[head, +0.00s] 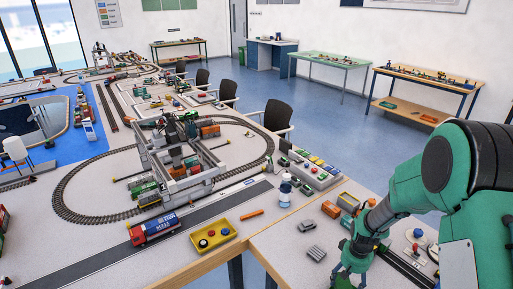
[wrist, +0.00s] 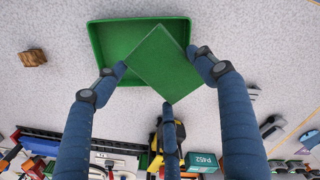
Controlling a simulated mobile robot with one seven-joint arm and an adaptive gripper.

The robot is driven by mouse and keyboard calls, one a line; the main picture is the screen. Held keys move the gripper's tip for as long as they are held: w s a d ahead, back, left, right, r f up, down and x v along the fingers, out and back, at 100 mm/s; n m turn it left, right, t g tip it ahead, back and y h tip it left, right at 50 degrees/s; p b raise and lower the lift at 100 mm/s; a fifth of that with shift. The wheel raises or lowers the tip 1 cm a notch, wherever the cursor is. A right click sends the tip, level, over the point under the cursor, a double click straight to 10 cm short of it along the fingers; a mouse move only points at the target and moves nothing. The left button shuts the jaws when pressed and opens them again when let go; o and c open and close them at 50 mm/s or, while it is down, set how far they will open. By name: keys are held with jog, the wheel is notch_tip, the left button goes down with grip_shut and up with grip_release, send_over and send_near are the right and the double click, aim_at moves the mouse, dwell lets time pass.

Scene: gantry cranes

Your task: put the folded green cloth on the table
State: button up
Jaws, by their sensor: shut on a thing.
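The folded green cloth (wrist: 164,62) shows in the wrist view as a flat, stiff-looking square turned corner-up between my fingers. My gripper (wrist: 165,74) is shut on it, with blue fingers at its left and right corners and a third finger at its lower corner. Behind it is a shallow green tray (wrist: 101,42) on the speckled grey table (wrist: 257,45). The cloth overlaps the tray's middle and near rim in this view; its height above them is hard to tell. In the head view my gripper (head: 356,258) is at the bottom right, and the cloth is not clearly visible.
A brown block (wrist: 33,58) lies left of the tray. Dark tools, a yellow-black item and a teal P452 container (wrist: 201,162) crowd the near side. In the head view, a yellow tray (head: 213,236) and blue-red truck (head: 154,229) stand left.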

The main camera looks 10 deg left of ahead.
aim_at(166, 263)
jog(key=w+a+m, duration=0.1)
jog(key=a, duration=0.4)
jog(key=w+a+m, duration=0.1)
jog(key=a, duration=0.4)
jog(key=w+a, duration=0.2)
jog(key=a, duration=0.3)
jog(key=shift+a+r+m, duration=0.1)
jog(key=shift+m, duration=0.3)
jog(key=s+a+m, duration=0.2)
jog(key=a+m, duration=0.1)
jog(key=a, duration=1.3)
jog(key=s+a+m, duration=0.3)
jog(key=a, duration=1.3)
jog(key=s+a+m, duration=0.1)
jog(key=s+a, duration=0.3)
jog(key=a, duration=0.3)
jog(key=s+a+m, duration=0.1)
jog(key=s+a, duration=0.3)
jog(key=a, duration=0.4)
jog(key=shift+s+a+f+m, duration=0.2)
jog(key=shift+s+m, duration=0.05)
jog(key=shift+m, duration=0.05)
jog(key=shift+w+a, duration=0.1)
jog(key=shift+w, duration=0.05)
